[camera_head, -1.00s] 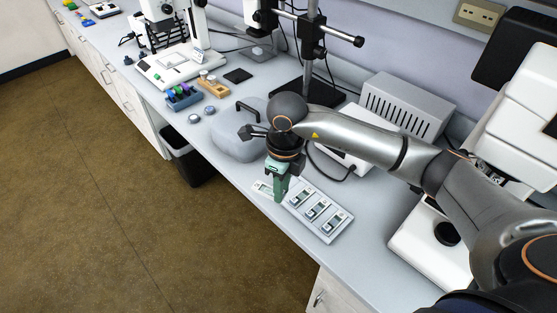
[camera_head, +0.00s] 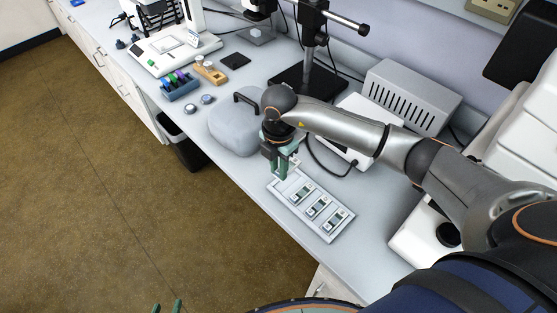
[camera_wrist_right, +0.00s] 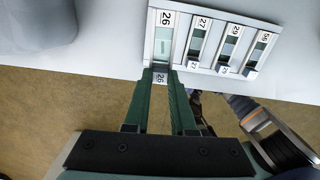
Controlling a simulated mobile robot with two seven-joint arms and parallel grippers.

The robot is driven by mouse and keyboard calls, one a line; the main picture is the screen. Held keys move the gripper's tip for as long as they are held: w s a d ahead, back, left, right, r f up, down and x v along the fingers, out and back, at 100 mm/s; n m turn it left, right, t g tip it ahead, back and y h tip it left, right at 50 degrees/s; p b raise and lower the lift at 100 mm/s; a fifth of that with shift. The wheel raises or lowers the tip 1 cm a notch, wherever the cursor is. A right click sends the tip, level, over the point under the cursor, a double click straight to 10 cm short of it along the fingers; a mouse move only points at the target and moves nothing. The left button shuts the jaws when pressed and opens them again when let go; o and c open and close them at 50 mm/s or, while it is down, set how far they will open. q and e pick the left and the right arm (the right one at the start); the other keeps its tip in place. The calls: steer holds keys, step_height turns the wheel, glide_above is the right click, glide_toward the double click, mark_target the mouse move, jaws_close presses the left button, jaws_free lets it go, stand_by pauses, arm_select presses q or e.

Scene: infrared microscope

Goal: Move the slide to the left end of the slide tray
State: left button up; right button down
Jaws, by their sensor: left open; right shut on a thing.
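The slide tray (camera_head: 325,229) lies on the bench near its front edge, with several labelled slots in a row. My right gripper (camera_head: 280,176) is over the tray's left end, fingers pointing down. In the right wrist view its green fingertips (camera_wrist_right: 160,84) are shut on the slide (camera_wrist_right: 160,78), at its end labelled 26. The slide lines up with the tray's end slot, also marked 26 (camera_wrist_right: 166,19). I cannot tell whether it touches the slot. Other slots hold slides with labels such as 27. Only the fingertips of my left gripper (camera_head: 167,307) show at the bottom edge, apart and empty.
A grey rounded case (camera_head: 232,130) with a black handle stands just left of my right gripper. A grey vented box (camera_head: 412,97) and a white device stand behind the tray. A blue rack (camera_head: 180,88) and wooden block (camera_head: 210,73) are further left. Open floor lies in front.

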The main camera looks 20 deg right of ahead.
mark_target(279, 190)
steer(key=shift+w+f+m, duration=0.1)
steer(key=shift+f+m, duration=0.1)
steer(key=shift+m, duration=0.1)
step_height(279, 190, down, 4)
steer(key=b, duration=0.3)
steer(key=shift+r+b, duration=0.1)
steer(key=shift+b, duration=0.2)
steer(key=shift+f+b, duration=0.45)
steer(key=shift+f, duration=0.3)
steer(key=shift+f, duration=0.2)
steer(key=c, duration=0.7)
jaws_free()
steer(key=shift+o, duration=0.5)
steer(key=o, duration=0.3)
